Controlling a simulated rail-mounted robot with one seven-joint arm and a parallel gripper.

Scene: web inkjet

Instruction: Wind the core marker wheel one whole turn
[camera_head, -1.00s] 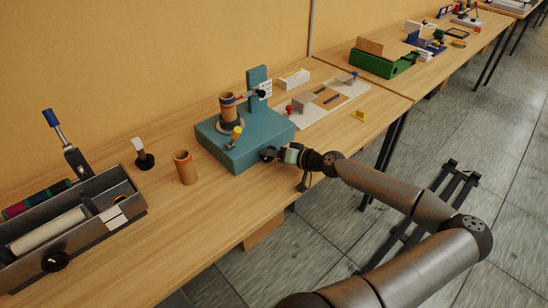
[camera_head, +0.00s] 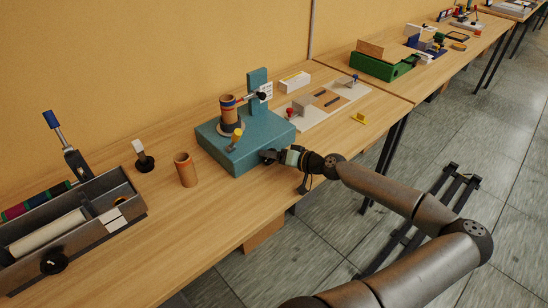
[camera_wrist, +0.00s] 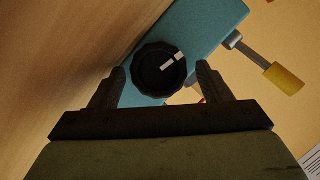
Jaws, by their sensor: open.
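The core marker wheel, a dark ribbed knob (camera_wrist: 152,76), is on the side of the teal block (camera_head: 232,157). In the wrist view a white line on the knob points up and right, roughly in line with a second white mark at its rim. My gripper (camera_wrist: 162,80) is open, with one finger on each side of the knob; I cannot tell whether they touch it. In the head view my gripper (camera_head: 274,156) is at the block's right front side and hides most of the knob.
On the block stand a brown tube (camera_head: 228,110) and a yellow-ended lever (camera_head: 236,135). Left are a loose tube (camera_head: 186,170), a small stand (camera_head: 144,161) and a grey tray (camera_head: 132,213). A white board (camera_head: 348,94) lies right. The table is clear in front.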

